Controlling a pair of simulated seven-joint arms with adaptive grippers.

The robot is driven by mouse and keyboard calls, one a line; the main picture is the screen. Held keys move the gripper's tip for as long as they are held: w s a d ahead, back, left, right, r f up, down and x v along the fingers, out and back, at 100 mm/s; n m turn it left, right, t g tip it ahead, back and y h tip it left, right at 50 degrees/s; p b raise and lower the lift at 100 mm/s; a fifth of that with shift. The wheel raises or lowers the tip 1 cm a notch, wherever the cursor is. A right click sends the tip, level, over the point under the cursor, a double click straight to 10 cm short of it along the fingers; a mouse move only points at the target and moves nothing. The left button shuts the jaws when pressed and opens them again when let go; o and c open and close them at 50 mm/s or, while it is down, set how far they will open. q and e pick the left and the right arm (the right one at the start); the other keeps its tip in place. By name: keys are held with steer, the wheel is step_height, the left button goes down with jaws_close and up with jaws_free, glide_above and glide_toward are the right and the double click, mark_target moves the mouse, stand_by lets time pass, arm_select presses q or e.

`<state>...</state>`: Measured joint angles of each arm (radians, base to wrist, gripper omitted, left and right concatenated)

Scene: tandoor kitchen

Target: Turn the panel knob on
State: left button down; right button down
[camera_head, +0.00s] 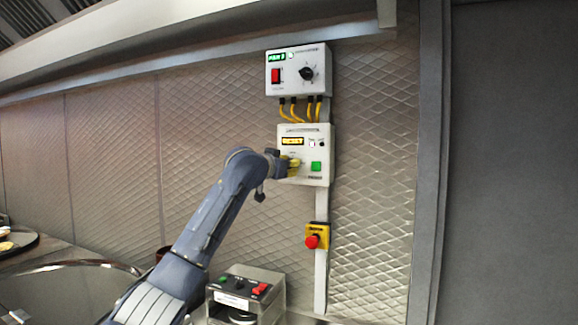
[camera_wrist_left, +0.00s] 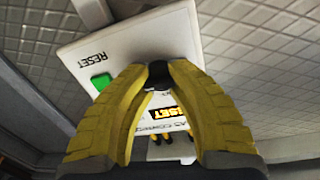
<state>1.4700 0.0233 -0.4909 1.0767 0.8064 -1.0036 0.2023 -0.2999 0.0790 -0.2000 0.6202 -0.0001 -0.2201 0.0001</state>
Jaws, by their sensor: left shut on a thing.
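A white middle panel box (camera_head: 322,137) hangs on the wall, with an amber display (camera_head: 292,141) and a green button (camera_head: 316,166). In the left wrist view the panel (camera_wrist_left: 130,50) appears turned over, with the green button (camera_wrist_left: 101,82) at left beside the word RESET. My left gripper (camera_head: 293,164) is at the panel's lower left. In the wrist view its yellow fingers (camera_wrist_left: 158,73) are shut on a small dark knob (camera_wrist_left: 158,84) on the panel face. The fingers hide most of the knob, so its pointer direction cannot be told. My right gripper is not in view.
An upper box (camera_head: 285,61) carries a black dial (camera_head: 306,73) and a red switch (camera_head: 276,76); yellow cables (camera_head: 287,111) link it down. A red emergency button (camera_head: 312,241) sits below. A metal button box (camera_head: 274,276) stands low, close to my left arm.

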arm_select(q)
steer(key=shift+s+a+r, duration=0.1)
steer(key=shift+r, duration=0.25)
steer(key=c, duration=1.5)
jaws_free()
steer(key=o, duration=0.5)
steer(key=shift+f, duration=0.2)
steer(key=shift+c, duration=0.2)
steer(key=v, duration=1.2)
steer(key=shift+o, duration=0.2)
